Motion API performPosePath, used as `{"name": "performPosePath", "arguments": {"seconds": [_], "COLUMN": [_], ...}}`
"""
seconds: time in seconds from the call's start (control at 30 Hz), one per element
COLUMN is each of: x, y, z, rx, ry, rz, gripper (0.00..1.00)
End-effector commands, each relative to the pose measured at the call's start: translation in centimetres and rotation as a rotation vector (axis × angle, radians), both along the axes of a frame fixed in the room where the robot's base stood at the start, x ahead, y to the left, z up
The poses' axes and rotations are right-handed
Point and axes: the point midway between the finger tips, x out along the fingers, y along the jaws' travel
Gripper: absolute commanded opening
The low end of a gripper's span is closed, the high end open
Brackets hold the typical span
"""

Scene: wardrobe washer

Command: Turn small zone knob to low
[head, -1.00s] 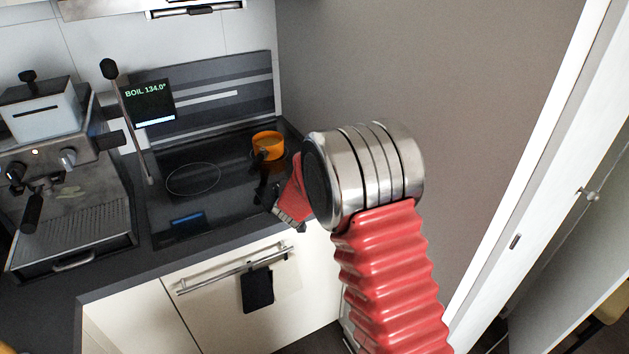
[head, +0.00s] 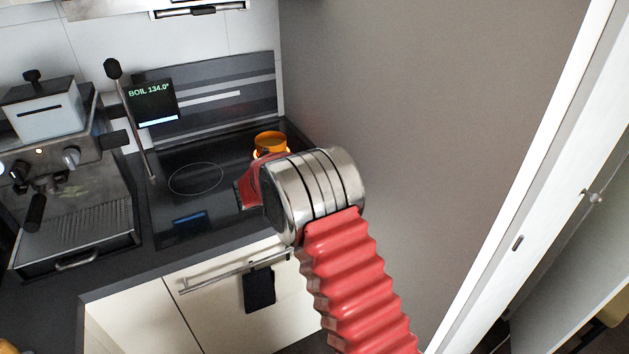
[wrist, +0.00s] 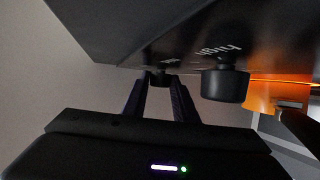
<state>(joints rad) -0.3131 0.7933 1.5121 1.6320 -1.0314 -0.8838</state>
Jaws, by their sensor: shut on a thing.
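In the wrist view, two dark round knobs stick out from a dark panel with white lettering. The smaller-looking knob (wrist: 160,78) is between the fingertips of my gripper (wrist: 158,82), which is shut on it. The other knob (wrist: 225,84) is to the right, under a label reading "High", and is free. The lettering by the held knob is too small to read, so its setting is unclear. In the head view, my arm hides the knobs and most of the gripper at the right side of the black hob (head: 190,205).
An orange pot (head: 270,140) stands on the hob's back right, close behind my wrist; it also shows in the wrist view (wrist: 272,92). A display (head: 152,103) reads "BOIL 134.0°". A coffee machine (head: 70,180) is at left. A grey wall (head: 420,110) bounds the right.

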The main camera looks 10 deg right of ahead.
Motion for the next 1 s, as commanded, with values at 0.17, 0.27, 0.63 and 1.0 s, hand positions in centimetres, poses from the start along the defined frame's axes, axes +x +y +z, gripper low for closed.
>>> {"name": "performPosePath", "arguments": {"seconds": [0.17, 0.27, 0.63, 1.0], "x": [0.44, 0.53, 0.72, 0.76], "y": [0.61, 0.66, 0.75, 0.79], "z": [0.08, 0.11, 0.24, 0.33], "rx": [0.003, 0.002, 0.004, 0.004], "ry": [-0.005, -0.005, -0.007, -0.009], "rz": [-0.091, -0.137, -0.224, -0.228], "gripper": [0.03, 0.03, 0.03, 0.03]}}
